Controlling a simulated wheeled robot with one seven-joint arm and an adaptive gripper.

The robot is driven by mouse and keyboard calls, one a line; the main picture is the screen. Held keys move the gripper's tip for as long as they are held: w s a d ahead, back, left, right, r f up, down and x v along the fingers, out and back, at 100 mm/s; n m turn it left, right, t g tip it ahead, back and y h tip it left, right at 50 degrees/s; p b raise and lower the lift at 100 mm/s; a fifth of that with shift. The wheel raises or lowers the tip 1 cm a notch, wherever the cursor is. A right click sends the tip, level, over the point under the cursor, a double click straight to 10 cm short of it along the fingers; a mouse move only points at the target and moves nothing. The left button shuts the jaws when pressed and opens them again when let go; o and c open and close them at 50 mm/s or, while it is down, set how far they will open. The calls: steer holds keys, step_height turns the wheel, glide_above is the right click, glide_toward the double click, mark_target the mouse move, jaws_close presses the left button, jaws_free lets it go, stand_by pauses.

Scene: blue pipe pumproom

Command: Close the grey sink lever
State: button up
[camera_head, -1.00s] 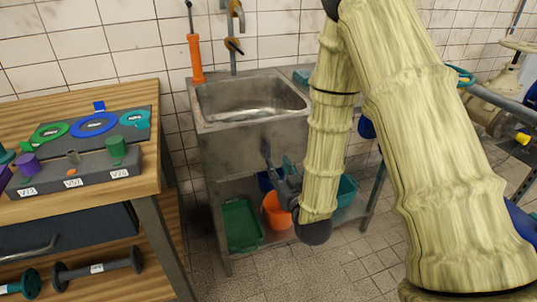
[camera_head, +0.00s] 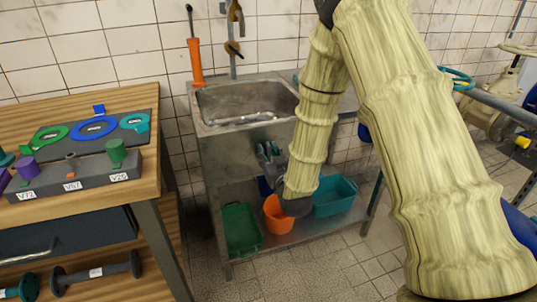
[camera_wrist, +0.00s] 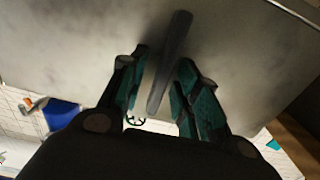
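The grey sink lever (camera_wrist: 172,60) is a long dark bar against the sink's metal front in the wrist view. It stands slightly tilted between the two teal-and-black fingers of my gripper (camera_wrist: 164,72). The fingers are apart, with a gap showing on each side of the lever, and I see no clear grip on it. In the head view my gripper (camera_head: 268,155) is at the front face of the metal sink (camera_head: 225,160), below the basin rim. There the lever is hard to tell from the fingers, and my forearm hides part of that area.
A lower shelf under the sink holds a green tray (camera_head: 241,228), an orange bucket (camera_head: 276,215) and a teal bin (camera_head: 335,196). A wooden workbench (camera_head: 150,180) stands at left. A tiled wall (camera_head: 130,38) is behind; a blue-green handwheel (camera_head: 458,77) is at right.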

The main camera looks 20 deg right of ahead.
jaws_close()
steer(key=shift+m, duration=0.3)
steer(key=m, duration=0.3)
steer(key=shift+d, duration=0.35)
steer(key=shift+d+f+m+b, duration=0.15)
steer(key=shift+f+m+b, duration=0.2)
steer(key=shift+m, duration=1.95)
steer(key=shift+d+f+m+b, duration=0.15)
steer(key=shift+m+b, duration=0.3)
steer(key=shift+m, duration=1.85)
steer(key=shift+d+f+m+b, duration=0.15)
steer(key=shift+f+m+b, duration=0.2)
steer(key=shift+m, duration=1.95)
steer(key=shift+r, duration=0.1)
